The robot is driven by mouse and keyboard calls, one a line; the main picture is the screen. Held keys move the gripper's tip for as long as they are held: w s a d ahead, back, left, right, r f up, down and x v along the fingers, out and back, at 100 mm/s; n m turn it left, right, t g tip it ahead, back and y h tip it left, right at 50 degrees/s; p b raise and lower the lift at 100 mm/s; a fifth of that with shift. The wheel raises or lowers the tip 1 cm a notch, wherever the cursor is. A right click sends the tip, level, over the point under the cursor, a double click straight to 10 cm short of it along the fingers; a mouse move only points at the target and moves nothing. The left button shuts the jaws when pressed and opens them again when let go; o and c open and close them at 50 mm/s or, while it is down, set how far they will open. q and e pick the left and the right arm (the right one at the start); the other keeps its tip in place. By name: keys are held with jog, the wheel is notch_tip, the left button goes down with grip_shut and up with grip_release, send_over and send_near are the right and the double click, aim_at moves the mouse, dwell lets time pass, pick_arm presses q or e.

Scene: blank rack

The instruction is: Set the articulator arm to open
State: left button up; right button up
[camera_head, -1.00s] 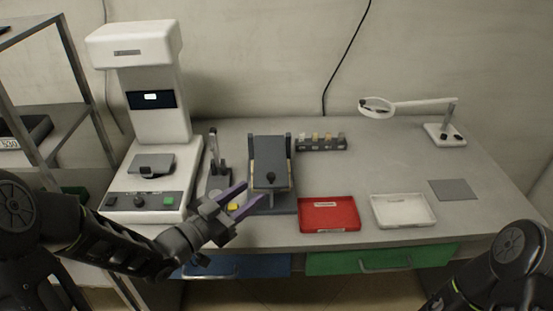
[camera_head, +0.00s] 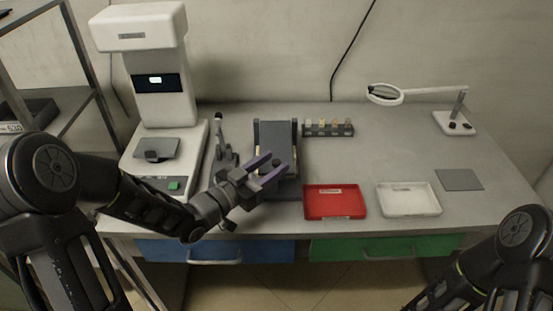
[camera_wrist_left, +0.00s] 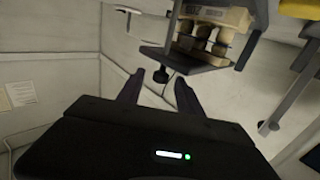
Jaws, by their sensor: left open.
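The articulator (camera_head: 276,135) is a dark grey hinged frame on a base at the middle of the bench. Its upper plate carries a black knob (camera_head: 278,166) near the front. In the left wrist view the articulator's plate (camera_wrist_left: 185,58) and pale cast pieces (camera_wrist_left: 208,35) show at the top, with the knob (camera_wrist_left: 161,75) hanging off the plate's edge. My left gripper (camera_head: 273,169) is open at the articulator's front, its purple-grey fingers beside the knob. In the wrist view the knob lies in line with the gap between the fingertips (camera_wrist_left: 158,88); contact cannot be told. My right gripper is out of view.
A white machine (camera_head: 160,95) stands left, a small grey stand (camera_head: 221,140) beside the articulator. A red tray (camera_head: 335,202) and a white tray (camera_head: 408,200) lie right. A block of small vials (camera_head: 328,129) sits behind. A magnifier lamp (camera_head: 455,122) is far right.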

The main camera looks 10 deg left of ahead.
pick_arm(q)
jog(key=shift+x, duration=1)
jog(key=shift+c, duration=0.3)
grip_shut()
dwell(0.4)
